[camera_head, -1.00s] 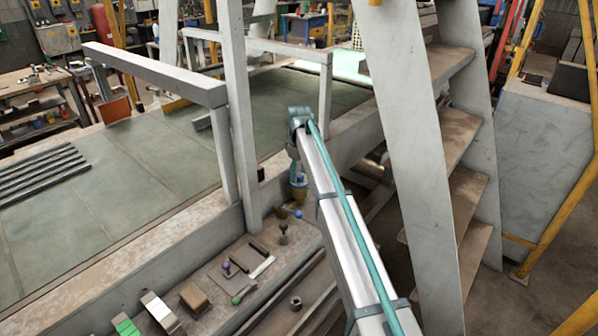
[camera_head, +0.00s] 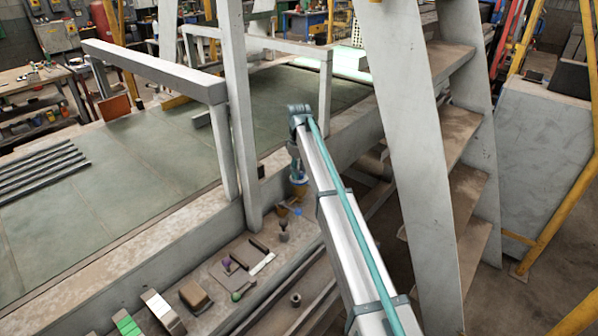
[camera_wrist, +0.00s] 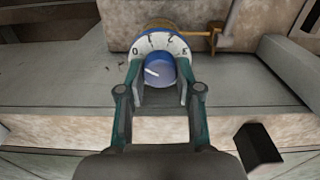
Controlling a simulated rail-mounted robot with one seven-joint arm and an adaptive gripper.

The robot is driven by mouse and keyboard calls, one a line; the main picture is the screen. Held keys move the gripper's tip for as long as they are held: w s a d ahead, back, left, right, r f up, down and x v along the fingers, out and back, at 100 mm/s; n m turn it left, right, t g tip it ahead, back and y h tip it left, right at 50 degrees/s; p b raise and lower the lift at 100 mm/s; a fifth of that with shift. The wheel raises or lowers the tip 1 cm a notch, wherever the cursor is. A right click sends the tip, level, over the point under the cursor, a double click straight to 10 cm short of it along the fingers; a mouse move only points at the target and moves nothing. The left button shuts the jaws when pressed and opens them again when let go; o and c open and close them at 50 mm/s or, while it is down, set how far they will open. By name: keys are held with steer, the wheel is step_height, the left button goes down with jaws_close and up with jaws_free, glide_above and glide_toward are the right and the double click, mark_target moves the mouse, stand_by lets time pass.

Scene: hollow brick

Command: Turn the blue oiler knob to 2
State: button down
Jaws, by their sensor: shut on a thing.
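The blue oiler knob (camera_wrist: 160,70) faces me in the wrist view, in the middle of a round white dial (camera_wrist: 171,43) with dark marks along its upper edge. The white pointer line on the knob points left and slightly up, toward the left side of the dial, below the leftmost mark. My gripper (camera_wrist: 159,84) is shut on the knob, one finger on its left side and one on its right. The fingers cover the lower part of the dial. In the head view my wrist hangs near the grey post, and the knob cannot be made out clearly there.
A brass-coloured pipe (camera_wrist: 198,33) runs right from behind the dial. A ledge (camera_wrist: 60,90) passes behind my fingers, and a dark block (camera_wrist: 258,148) sits at lower right. In the head view a grey post (camera_head: 240,120) stands left of my arm, and small parts lie on a low shelf.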

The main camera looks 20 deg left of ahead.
steer(key=m+b, duration=0.1)
steer(key=m, duration=0.3)
steer(key=shift+b, duration=0.4)
steer(key=m+b, duration=0.1)
steer(key=m, duration=0.2)
steer(key=shift+m, duration=0.3)
steer(key=m+b, duration=0.1)
steer(key=m, duration=0.2)
steer(key=shift+m, duration=0.3)
steer(key=m, duration=0.4)
steer(key=shift+b, duration=0.4)
steer(key=c, duration=0.8)
jaws_free()
steer(key=shift+o, duration=0.2)
steer(key=shift+r, duration=0.15)
